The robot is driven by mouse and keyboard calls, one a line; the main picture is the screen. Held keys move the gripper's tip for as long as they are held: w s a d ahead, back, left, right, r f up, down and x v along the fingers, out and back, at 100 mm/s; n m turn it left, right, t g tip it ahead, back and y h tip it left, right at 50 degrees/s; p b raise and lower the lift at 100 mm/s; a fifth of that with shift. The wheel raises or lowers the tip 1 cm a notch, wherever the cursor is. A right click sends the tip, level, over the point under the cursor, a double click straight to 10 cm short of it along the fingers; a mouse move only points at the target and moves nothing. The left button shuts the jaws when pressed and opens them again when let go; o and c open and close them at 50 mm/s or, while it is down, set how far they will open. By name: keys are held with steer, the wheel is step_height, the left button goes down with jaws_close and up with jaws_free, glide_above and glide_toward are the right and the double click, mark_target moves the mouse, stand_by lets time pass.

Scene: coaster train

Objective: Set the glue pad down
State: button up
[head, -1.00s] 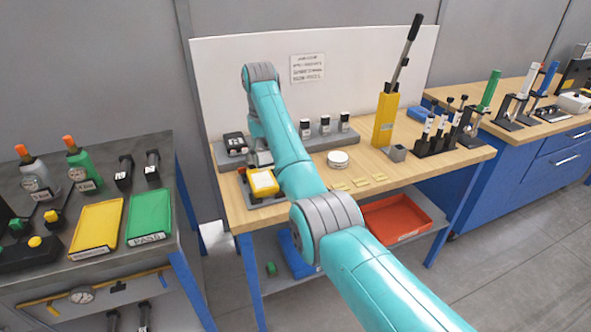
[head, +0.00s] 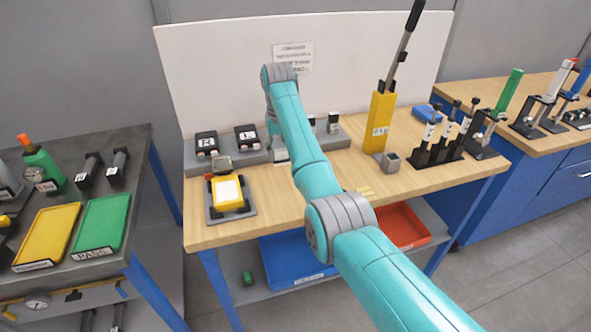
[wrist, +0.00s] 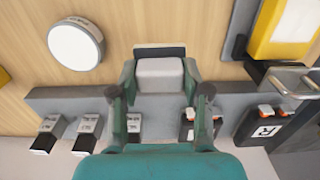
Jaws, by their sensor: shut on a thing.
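My gripper (wrist: 160,94) is shut on a pale grey block with a dark strip along its far edge, which I take for the glue pad (wrist: 160,68). In the wrist view the pad sits between the two fingers, over the front edge of the grey rack (wrist: 70,98). I cannot tell whether it touches the rack. In the head view my arm hides most of the gripper, and a pale bit of the pad (head: 281,156) shows low by the rack.
A yellow block (head: 229,190) sits in a dark fixture at the front left of the wooden table. Two labelled black pieces (head: 207,143) and small black-and-white bottles (wrist: 88,132) stand on the rack. A round white tin (wrist: 75,45) is nearby. A yellow lever press (head: 380,120) stands right.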

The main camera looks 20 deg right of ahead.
mark_target(282, 159)
step_height(282, 159, down, 3)
steer(key=shift+d+f, duration=0.1)
steer(key=shift+f, duration=2.05)
steer(key=shift+f, duration=0.15)
steer(key=o, duration=1)
step_height(282, 159, up, 12)
steer(key=shift+r, duration=0.15)
